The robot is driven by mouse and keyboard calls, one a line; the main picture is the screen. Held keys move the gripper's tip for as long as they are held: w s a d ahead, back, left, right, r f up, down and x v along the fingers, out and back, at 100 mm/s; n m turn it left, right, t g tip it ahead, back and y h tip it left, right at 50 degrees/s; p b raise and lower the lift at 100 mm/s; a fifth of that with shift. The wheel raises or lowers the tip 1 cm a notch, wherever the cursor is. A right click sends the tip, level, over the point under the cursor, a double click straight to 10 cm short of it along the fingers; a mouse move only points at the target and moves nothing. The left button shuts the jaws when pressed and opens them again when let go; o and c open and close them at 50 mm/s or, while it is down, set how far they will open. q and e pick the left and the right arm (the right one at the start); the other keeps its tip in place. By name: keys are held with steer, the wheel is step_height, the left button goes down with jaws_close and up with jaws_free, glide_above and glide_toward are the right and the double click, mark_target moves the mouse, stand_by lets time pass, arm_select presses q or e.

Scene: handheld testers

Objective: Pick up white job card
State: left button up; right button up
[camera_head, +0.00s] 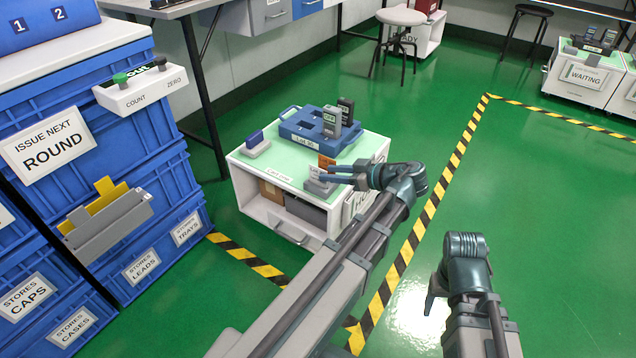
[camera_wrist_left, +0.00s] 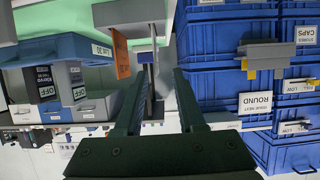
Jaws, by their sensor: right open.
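A small grey card holder (camera_head: 320,187) stands on the green top of the white cabinet, near its front right corner. An orange card (camera_head: 326,161) and a white job card (camera_head: 315,172) stand upright in it. My left gripper (camera_head: 330,174) is at the holder, fingers pointing left, partly covering the cards. In the left wrist view, the gripper (camera_wrist_left: 158,80) is open, with the orange card (camera_wrist_left: 121,54) to the left of the fingers and a pale card edge (camera_wrist_left: 146,57) ahead of them. Whether the fingers touch it cannot be told. My right gripper (camera_head: 432,298) is open and empty above the floor.
A small blue-and-white stamp-like item (camera_head: 257,145) is at the left of the top. Blue crates (camera_head: 150,190) stand left. Open green floor (camera_head: 560,220) lies to the right.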

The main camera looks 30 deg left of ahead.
mark_target(318, 170)
arm_select(q)
steer(key=shift+w+b+x, duration=0.1)
steer(key=shift+b+x, duration=0.35)
steer(key=shift+x, duration=0.75)
steer(key=shift+w+b+x, duration=0.15)
steer(key=shift+b+x, duration=0.25)
steer(key=shift+x, duration=0.75)
steer(key=shift+w+a+f, duration=0.1)
steer(key=shift+a+f, duration=0.05)
steer(key=shift+a, duration=0.2)
jaws_close()
